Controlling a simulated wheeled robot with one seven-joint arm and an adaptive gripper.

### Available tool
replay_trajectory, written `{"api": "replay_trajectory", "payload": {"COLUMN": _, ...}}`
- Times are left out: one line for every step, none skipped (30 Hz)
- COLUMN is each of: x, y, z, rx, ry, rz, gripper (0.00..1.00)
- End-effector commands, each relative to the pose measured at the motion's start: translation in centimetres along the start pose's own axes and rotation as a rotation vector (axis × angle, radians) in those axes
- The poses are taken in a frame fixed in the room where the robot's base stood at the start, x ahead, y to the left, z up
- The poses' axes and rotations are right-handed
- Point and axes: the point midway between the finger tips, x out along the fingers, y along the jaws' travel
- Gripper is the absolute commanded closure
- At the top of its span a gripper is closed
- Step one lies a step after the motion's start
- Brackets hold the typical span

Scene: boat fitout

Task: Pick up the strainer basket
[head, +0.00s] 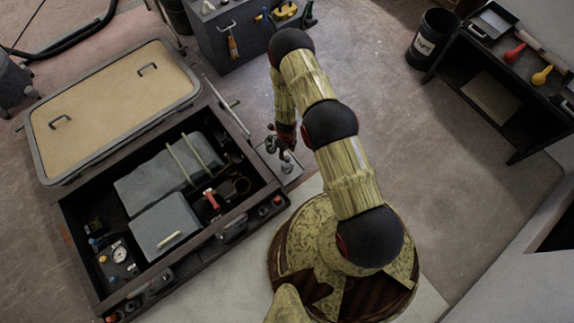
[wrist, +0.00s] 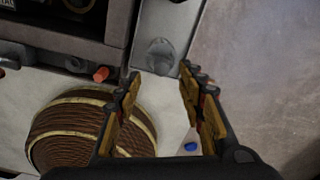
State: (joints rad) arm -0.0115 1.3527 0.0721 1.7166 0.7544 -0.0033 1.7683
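My gripper (wrist: 160,80) is open and empty, with its two fingers spread wide in the wrist view. In the head view my gripper (head: 285,138) is over a small grey plate beside the open locker. A small grey rounded object (wrist: 160,54) stands on the grey plate (wrist: 178,14), beyond and between the fingertips in the wrist view. It looks like the strainer basket, but its mesh cannot be made out. In the head view the same grey object (head: 287,157) shows just below my gripper, partly hidden by it. The fingers do not appear to touch it.
The open locker (head: 195,243) left of the plate holds grey boxes, a gauge and fittings. Its tan lid (head: 110,105) lies behind it. A tool cabinet (head: 235,40), a black bucket (head: 431,40) and a dark shelf (head: 500,75) stand farther back. Floor to the right is clear.

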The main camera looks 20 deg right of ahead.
Motion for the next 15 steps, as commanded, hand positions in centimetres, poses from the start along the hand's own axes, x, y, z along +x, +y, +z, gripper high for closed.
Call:
{"api": "replay_trajectory", "payload": {"x": 0.3, "y": 0.1, "z": 0.0, "rx": 0.011, "ry": 0.001, "rz": 0.001, "gripper": 0.61}}
{"api": "replay_trajectory", "payload": {"x": 0.5, "y": 0.1, "z": 0.0, "rx": 0.015, "ry": 0.001, "rz": 0.002, "gripper": 0.61}}
{"api": "replay_trajectory", "payload": {"x": 0.9, "y": 0.1, "z": 0.0, "rx": 0.018, "ry": 0.001, "rz": 0.002, "gripper": 0.61}}
{"api": "replay_trajectory", "payload": {"x": 1.3, "y": 0.1, "z": -0.1, "rx": 0.019, "ry": 0.001, "rz": 0.002, "gripper": 0.61}}
{"api": "replay_trajectory", "payload": {"x": 1.6, "y": 0.1, "z": -0.1, "rx": 0.018, "ry": 0.001, "rz": 0.002, "gripper": 0.61}}
{"api": "replay_trajectory", "payload": {"x": 2.1, "y": 0.1, "z": -0.1, "rx": 0.018, "ry": 0.001, "rz": 0.003, "gripper": 0.61}}
{"api": "replay_trajectory", "payload": {"x": 2.4, "y": 0.1, "z": -0.1, "rx": 0.018, "ry": 0.001, "rz": 0.003, "gripper": 0.61}}
{"api": "replay_trajectory", "payload": {"x": 2.6, "y": 0.1, "z": -0.1, "rx": 0.017, "ry": 0.001, "rz": 0.002, "gripper": 0.61}}
{"api": "replay_trajectory", "payload": {"x": 2.8, "y": 0.0, "z": 0.0, "rx": 0.016, "ry": 0.0, "rz": 0.002, "gripper": 0.61}}
{"api": "replay_trajectory", "payload": {"x": 2.9, "y": 0.0, "z": -0.1, "rx": 0.016, "ry": 0.0, "rz": 0.002, "gripper": 0.61}}
{"api": "replay_trajectory", "payload": {"x": 3.0, "y": 0.0, "z": -0.1, "rx": 0.015, "ry": 0.0, "rz": 0.002, "gripper": 0.61}}
{"api": "replay_trajectory", "payload": {"x": 3.2, "y": 0.0, "z": -0.1, "rx": 0.015, "ry": 0.0, "rz": 0.003, "gripper": 0.61}}
{"api": "replay_trajectory", "payload": {"x": 3.5, "y": 0.0, "z": -0.2, "rx": 0.015, "ry": 0.001, "rz": 0.003, "gripper": 0.61}}
{"api": "replay_trajectory", "payload": {"x": 3.8, "y": 0.0, "z": -0.2, "rx": 0.015, "ry": 0.001, "rz": 0.003, "gripper": 0.61}}
{"api": "replay_trajectory", "payload": {"x": 4.2, "y": -0.1, "z": -0.3, "rx": 0.015, "ry": 0.001, "rz": 0.003, "gripper": 0.61}}
